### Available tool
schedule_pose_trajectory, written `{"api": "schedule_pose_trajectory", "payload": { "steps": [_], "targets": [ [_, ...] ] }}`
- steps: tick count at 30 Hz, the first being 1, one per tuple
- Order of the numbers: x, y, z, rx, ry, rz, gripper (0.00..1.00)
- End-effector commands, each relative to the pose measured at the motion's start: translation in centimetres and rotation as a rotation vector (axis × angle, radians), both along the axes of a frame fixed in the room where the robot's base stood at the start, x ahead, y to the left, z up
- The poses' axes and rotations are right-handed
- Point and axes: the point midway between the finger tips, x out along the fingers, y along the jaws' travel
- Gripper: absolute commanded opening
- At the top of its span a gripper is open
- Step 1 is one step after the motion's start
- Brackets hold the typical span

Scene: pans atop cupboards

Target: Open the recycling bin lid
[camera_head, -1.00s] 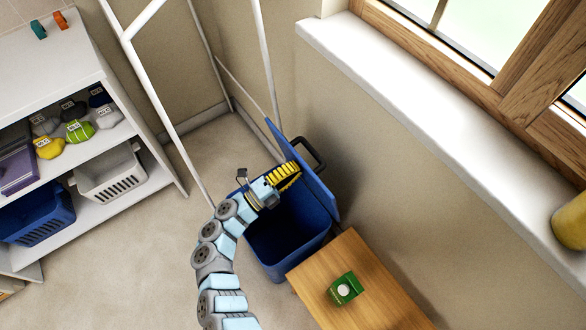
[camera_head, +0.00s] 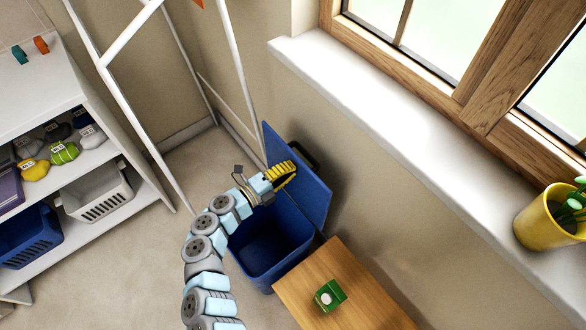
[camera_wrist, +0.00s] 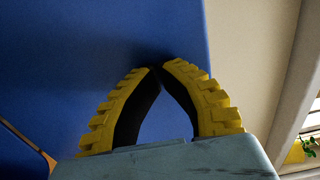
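The blue recycling bin (camera_head: 284,238) stands on the floor by the wall in the head view, with its dark inside showing. Its blue lid (camera_head: 309,196) is up on the wall side, tilted steeply away from the opening. My gripper (camera_head: 291,168) is over the bin's far part, its yellow fingers at the lid's inner face. In the wrist view, the lid (camera_wrist: 75,60) fills the left and middle. There the fingertips of my gripper (camera_wrist: 160,68) come together against or just before the lid, with nothing seen between them. Exact contact is hard to tell.
A wooden table (camera_head: 350,272) with a green carton (camera_head: 329,295) stands close to the bin. A white windowsill (camera_head: 400,130) with a yellow pot (camera_head: 543,222) runs along the wall. White rack poles (camera_head: 238,60) rise behind the bin; white shelves (camera_head: 130,195) stand left.

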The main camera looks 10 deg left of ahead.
Motion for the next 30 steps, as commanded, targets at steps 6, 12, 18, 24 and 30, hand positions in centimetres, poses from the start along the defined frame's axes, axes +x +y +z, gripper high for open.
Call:
{"api": "schedule_pose_trajectory", "payload": {
  "steps": [6,12,18,24,30],
  "targets": [
    [-0.5,0.5,-0.1,0.001,0.001,0.0,0.0],
    [-2.6,2.6,-0.3,0.002,0.005,0.0,0.0],
    [-5.3,5.4,-0.1,0.001,0.001,-0.001,0.0],
    [-7.8,8.0,-0.1,0.001,0.001,-0.002,0.0],
    [-9.2,9.5,-0.1,0.0,0.001,-0.002,0.0]
  ]
}}
